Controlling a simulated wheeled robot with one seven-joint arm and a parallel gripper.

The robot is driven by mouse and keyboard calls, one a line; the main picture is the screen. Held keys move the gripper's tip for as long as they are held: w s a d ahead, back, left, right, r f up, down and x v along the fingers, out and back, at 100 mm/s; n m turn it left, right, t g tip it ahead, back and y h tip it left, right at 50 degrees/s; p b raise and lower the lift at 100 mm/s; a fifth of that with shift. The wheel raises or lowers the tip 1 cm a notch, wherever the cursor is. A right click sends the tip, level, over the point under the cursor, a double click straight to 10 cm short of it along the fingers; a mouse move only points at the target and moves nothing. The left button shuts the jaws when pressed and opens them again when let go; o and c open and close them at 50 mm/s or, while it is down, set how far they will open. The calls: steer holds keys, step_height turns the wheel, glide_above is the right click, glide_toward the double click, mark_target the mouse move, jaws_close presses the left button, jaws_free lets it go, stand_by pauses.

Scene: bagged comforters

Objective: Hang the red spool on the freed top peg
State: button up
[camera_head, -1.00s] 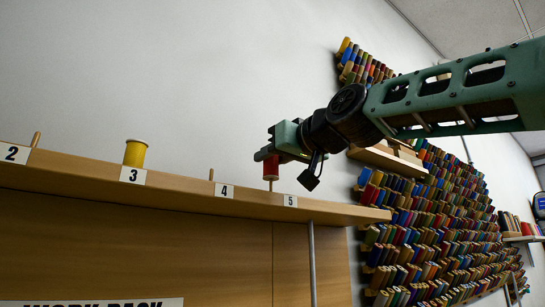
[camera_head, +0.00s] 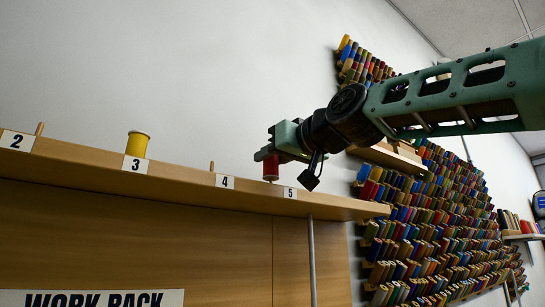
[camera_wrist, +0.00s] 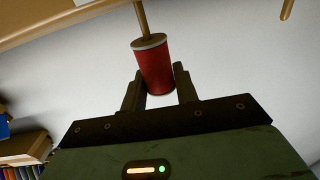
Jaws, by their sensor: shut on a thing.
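The red spool (camera_head: 271,168) is held upright by my gripper (camera_head: 268,153), low over the shelf near label 5 (camera_head: 290,193). In the wrist view, the spool (camera_wrist: 154,66) sits between the two fingers of my gripper (camera_wrist: 159,74), which is shut on it. A wooden peg (camera_wrist: 142,18) runs from the shelf to the spool's pale end and seems to enter its bore; how deep I cannot tell.
On the wooden shelf (camera_head: 180,186), a yellow spool (camera_head: 137,144) stands at label 3. Bare pegs show by label 2 (camera_head: 39,128) and label 4 (camera_head: 211,166). A wall of many coloured spools (camera_head: 425,220) is at the right.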

steer(key=shift+f+b, duration=1.3)
steer(key=shift+f, duration=0.05)
stand_by(0.5)
steer(key=o, duration=1.7)
steer(key=shift+c, duration=0.2)
steer(key=shift+s+d+r+b, duration=0.2)
steer(key=shift+s+d+r, duration=0.15)
steer(key=shift+s+d, duration=0.25)
steer(key=shift+s+d+r+b, duration=0.2)
steer(key=shift+s+d+r, duration=0.2)
steer(key=shift+s, duration=0.35)
steer(key=shift+s+d+r+b, duration=0.2)
steer(key=shift+s+d+r, duration=0.1)
steer(key=shift+s+d, duration=0.3)
steer(key=shift+s, duration=0.1)
steer(key=b+v, duration=0.8)
steer(key=v, duration=0.9)
steer(key=shift+s, duration=0.1)
